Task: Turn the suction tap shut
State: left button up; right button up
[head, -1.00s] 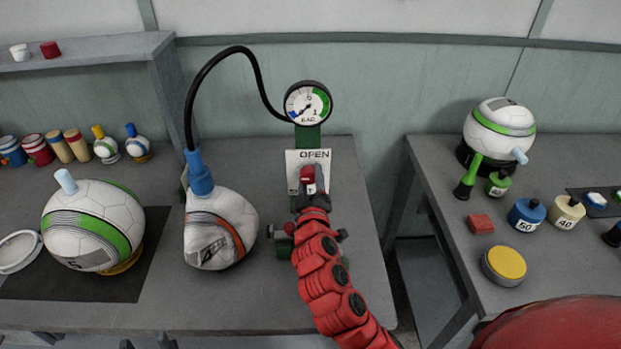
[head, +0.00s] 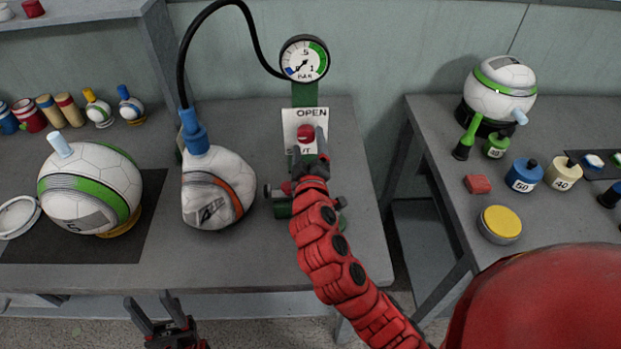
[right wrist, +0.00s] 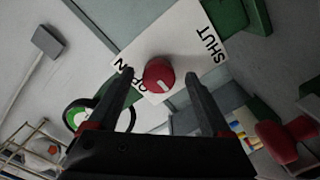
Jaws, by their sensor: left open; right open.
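The suction tap is a red knob (head: 306,133) on a white plate (head: 289,117) lettered OPEN at the top; part of SHUT shows below. In the right wrist view the knob (right wrist: 158,72) has a pale mark on its face, turned toward the grippers' side of the picture. My right gripper (head: 309,145) is open just in front of the plate. Its fingers (right wrist: 158,78) appear either side of the knob, with gaps showing and no visible contact. My left gripper (head: 154,304) is open and empty, low in front of the table's front edge.
A pressure gauge (head: 304,59) stands above the plate. A black hose (head: 183,62) runs from it to the blue fitting on a sagging ball (head: 217,188). A green-striped ball (head: 90,188) sits at left. A gap separates the two tables.

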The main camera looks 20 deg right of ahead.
jog(key=p+v, duration=0.6)
jog(key=v, duration=0.9)
jog(key=shift+r, duration=0.15)
jog(key=shift+w, duration=0.1)
